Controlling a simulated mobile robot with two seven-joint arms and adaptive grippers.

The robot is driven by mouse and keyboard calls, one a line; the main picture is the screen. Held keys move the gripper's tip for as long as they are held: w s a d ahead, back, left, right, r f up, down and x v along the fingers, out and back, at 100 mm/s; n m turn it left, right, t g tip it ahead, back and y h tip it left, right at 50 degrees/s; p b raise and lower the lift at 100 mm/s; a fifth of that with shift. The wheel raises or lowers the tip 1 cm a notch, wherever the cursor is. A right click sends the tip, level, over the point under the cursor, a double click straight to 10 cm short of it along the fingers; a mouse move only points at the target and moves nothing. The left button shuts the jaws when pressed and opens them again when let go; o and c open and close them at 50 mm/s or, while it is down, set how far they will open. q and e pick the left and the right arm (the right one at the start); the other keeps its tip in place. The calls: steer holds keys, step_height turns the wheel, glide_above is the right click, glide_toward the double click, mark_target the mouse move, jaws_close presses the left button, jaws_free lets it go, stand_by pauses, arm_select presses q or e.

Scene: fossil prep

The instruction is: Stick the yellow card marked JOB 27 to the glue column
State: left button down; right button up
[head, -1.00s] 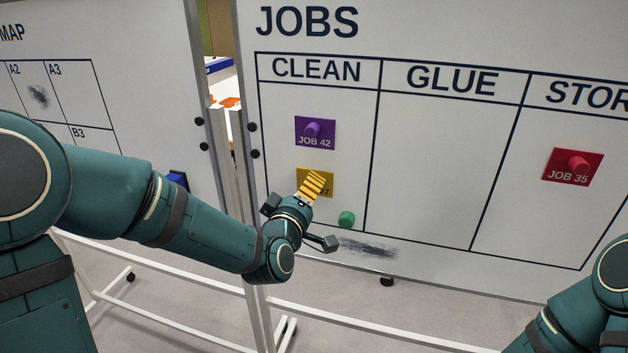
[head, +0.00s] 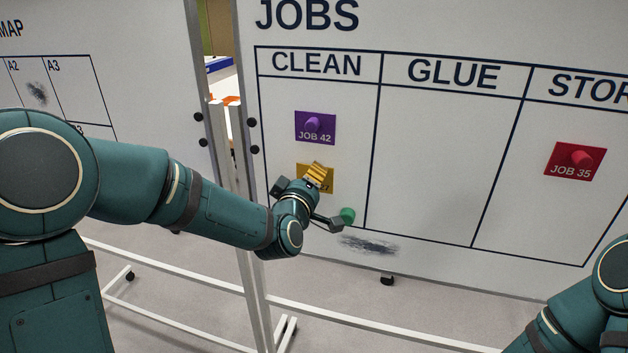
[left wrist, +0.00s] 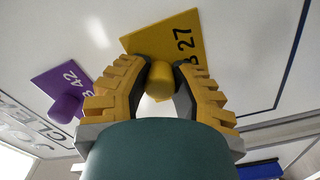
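The yellow JOB 27 card (head: 327,184) is on the board low in the CLEAN column, partly hidden by my left gripper (head: 319,176). In the left wrist view, the card (left wrist: 184,40) has a yellow knob (left wrist: 160,80). The fingers of my left gripper (left wrist: 161,82) are on either side of this knob, very close to it. I cannot tell whether both fingers press on it. The GLUE column (head: 435,170) is bare, just right of CLEAN. My right arm shows at the lower right, but its gripper is out of view.
A purple JOB 42 card (head: 315,128) is above the yellow card. A green knob (head: 347,215) is beside my left wrist, and a dark smudge (head: 370,244) lies below. A red JOB 35 card (head: 575,161) is in the right column. A map board (head: 150,100) stands left.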

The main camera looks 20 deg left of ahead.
arm_select(q)
steer(key=shift+s, duration=0.15)
arm_select(e)
steer(key=shift+f, duration=0.15)
arm_select(q)
steer(key=s+b, duration=0.2)
steer(key=s, duration=0.5)
steer(key=shift+s+a, duration=0.15)
arm_select(e)
step_height(320, 180, down, 2)
steer(key=shift+f, duration=0.1)
stand_by(0.4)
arm_select(q)
steer(key=shift+r, duration=0.1)
stand_by(0.8)
